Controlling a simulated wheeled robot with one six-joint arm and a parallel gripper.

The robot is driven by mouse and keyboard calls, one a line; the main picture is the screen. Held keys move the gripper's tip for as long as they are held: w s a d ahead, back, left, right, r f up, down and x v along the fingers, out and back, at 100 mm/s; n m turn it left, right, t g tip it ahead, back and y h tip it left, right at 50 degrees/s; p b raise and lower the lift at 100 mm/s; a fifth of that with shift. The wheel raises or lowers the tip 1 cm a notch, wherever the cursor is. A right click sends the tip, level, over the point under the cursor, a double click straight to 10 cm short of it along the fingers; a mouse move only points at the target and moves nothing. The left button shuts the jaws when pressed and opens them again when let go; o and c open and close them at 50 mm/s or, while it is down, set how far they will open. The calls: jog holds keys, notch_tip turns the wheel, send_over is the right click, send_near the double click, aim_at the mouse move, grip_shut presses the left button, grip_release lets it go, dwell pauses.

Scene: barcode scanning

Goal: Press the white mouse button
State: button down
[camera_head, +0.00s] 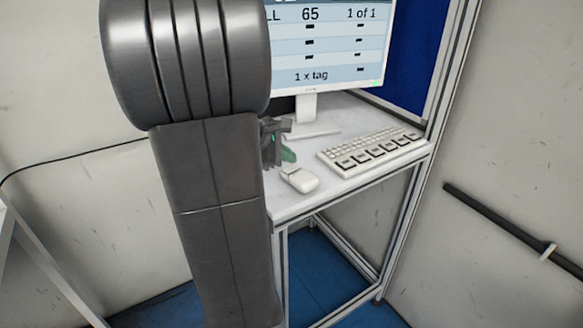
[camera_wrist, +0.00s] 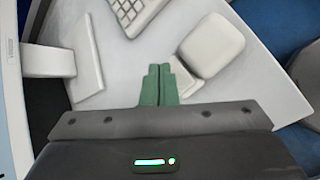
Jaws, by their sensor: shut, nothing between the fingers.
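The white mouse (camera_head: 300,180) lies on the white desk, near its front left edge. In the wrist view the mouse (camera_wrist: 212,45) is right of centre, and its button end (camera_wrist: 184,78) is beside the fingertips. My gripper (camera_head: 289,154) is partly hidden behind my arm in the head view, with a green finger showing just behind the mouse. In the wrist view the green fingers of my gripper (camera_wrist: 158,72) are together and empty. They are close to the mouse's button end; I cannot tell whether they touch it.
A white keyboard (camera_head: 372,150) lies right of the mouse. A monitor (camera_head: 325,45) showing "65" and "1 of 1" stands behind on its white stand (camera_head: 306,110). The desk (camera_head: 352,182) is bare between mouse and keyboard, and its front edge is close to the mouse.

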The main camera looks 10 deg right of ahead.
aim_at(288, 169)
jog(key=shift+f, duration=0.1)
jog(key=shift+f+b, duration=0.35)
jog(key=shift+b, duration=0.1)
jog(key=shift+f+b, duration=0.4)
jog(key=shift+f, duration=0.05)
dwell(0.6)
jog(key=shift+r, duration=0.1)
jog(key=shift+r+p, duration=0.7)
jog(key=shift+r, duration=0.05)
jog(key=shift+r+p, duration=2.05)
jog(key=shift+r, duration=0.5)
jog(key=shift+s, duration=0.1)
